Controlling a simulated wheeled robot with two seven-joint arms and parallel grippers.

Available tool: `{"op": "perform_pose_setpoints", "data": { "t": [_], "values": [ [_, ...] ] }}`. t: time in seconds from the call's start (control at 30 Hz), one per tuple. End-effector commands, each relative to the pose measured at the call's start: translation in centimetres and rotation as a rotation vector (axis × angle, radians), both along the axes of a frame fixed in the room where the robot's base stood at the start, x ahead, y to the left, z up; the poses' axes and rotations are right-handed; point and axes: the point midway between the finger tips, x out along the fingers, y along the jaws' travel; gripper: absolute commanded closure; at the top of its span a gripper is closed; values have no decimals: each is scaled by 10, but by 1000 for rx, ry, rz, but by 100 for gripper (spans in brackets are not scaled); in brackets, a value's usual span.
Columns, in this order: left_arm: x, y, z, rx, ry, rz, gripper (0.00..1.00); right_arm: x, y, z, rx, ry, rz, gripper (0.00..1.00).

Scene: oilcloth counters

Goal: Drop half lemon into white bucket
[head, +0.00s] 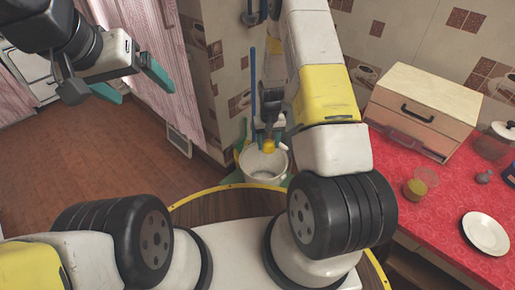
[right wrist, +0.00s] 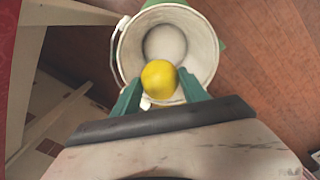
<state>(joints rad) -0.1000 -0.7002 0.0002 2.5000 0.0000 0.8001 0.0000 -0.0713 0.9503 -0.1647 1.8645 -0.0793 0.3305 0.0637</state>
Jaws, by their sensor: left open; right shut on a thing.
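The yellow half lemon (right wrist: 159,79) is between the green fingers of my right gripper (right wrist: 160,88) in the right wrist view. It shows over the white bucket (right wrist: 207,62), with the bucket's pale inside behind it. In the head view the half lemon (head: 268,146) appears at the bucket's (head: 265,178) far rim, held by my right gripper (head: 268,142), which is mostly hidden behind my right arm. The bucket stands upright on the floor by the wall corner. My left gripper (head: 138,90) is open and empty at the upper left, far from the bucket.
A red counter (head: 438,207) on the right holds a bread box (head: 420,108), a glass (head: 421,182) and a white plate (head: 486,233). A blue stick (head: 253,95) stands upright behind the bucket. The brown floor (head: 85,140) on the left is clear.

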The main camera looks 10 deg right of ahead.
Motion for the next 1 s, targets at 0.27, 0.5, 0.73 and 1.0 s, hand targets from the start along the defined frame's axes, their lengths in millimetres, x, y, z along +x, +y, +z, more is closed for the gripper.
{"op": "perform_pose_setpoints", "data": {
  "t": [0.27, 0.5, 0.73, 1.0],
  "values": [
    [0, 0, 0, 0, 0, 0, 10, 0, 0, -19, 0, 0, -1, 81],
    [0, 0, 0, 0, 0, 0, 10, 0, 0, -20, 0, -1, -1, 81],
    [0, 0, 0, 0, 0, 0, 10, 0, 0, -20, 0, -1, 0, 23],
    [0, 0, 0, 0, 0, 0, 10, 0, 0, -18, 0, -1, 0, 23]
  ]
}}
